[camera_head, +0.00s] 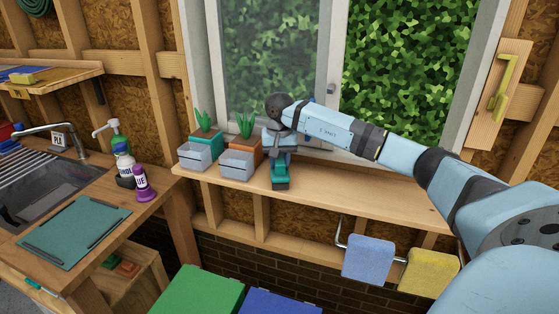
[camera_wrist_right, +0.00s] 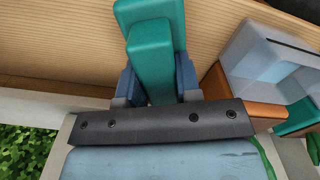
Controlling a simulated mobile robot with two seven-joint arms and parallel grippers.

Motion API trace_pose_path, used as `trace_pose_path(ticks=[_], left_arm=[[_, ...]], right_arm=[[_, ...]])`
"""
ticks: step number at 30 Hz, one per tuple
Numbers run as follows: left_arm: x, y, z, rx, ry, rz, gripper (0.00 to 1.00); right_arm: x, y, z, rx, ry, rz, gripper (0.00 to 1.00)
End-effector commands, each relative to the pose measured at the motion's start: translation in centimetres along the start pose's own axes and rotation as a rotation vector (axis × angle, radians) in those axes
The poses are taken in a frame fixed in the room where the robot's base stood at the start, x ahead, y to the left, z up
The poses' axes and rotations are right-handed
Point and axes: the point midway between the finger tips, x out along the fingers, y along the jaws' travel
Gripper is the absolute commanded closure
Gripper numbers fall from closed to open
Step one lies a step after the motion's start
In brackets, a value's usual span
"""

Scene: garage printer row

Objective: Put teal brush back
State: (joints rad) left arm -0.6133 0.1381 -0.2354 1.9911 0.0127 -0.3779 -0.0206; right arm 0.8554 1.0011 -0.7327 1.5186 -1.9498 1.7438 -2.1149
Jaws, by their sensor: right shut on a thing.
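The teal brush (camera_head: 281,172) is at the window ledge, held by my right gripper (camera_head: 280,152). In the right wrist view the teal brush (camera_wrist_right: 152,48) lies between the two blue fingers of the gripper (camera_wrist_right: 153,84), which are shut on it. The brush reaches past the fingertips, over the wooden ledge (camera_wrist_right: 60,40). I cannot tell whether it touches the ledge. Part of it is hidden by the gripper. My left gripper is not in view.
An orange pot (camera_head: 243,145) and a teal pot (camera_head: 204,138), each with a pale box in front, stand just left of the gripper. The ledge (camera_head: 360,190) is clear to the right. Blue (camera_head: 368,259) and yellow (camera_head: 430,272) cloths hang below. A teal mat (camera_head: 75,232) lies left.

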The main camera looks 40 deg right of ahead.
Motion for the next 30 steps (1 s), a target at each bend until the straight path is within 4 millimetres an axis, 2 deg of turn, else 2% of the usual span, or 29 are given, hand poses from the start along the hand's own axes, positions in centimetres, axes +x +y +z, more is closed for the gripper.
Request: trace_pose_path(ticks=[5,6,9,20,23,30], left_arm=[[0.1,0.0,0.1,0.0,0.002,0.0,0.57],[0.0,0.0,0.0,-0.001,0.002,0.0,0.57],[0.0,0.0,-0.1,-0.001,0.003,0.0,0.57],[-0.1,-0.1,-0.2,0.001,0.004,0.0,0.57],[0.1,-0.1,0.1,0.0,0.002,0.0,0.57],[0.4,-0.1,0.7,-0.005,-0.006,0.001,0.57]], right_arm=[[0.4,0.0,0.0,0.0,0.0,0.001,0.94],[0.4,0.0,0.0,0.0,0.0,0.001,0.64],[0.3,0.0,0.0,0.0,-0.001,0.001,0.43],[-0.3,0.0,0.0,0.0,0.001,-0.001,0.43],[-1.7,-0.1,0.0,0.0,0.002,-0.002,0.43],[-6.9,-0.1,-0.1,0.0,0.004,-0.003,0.43]])
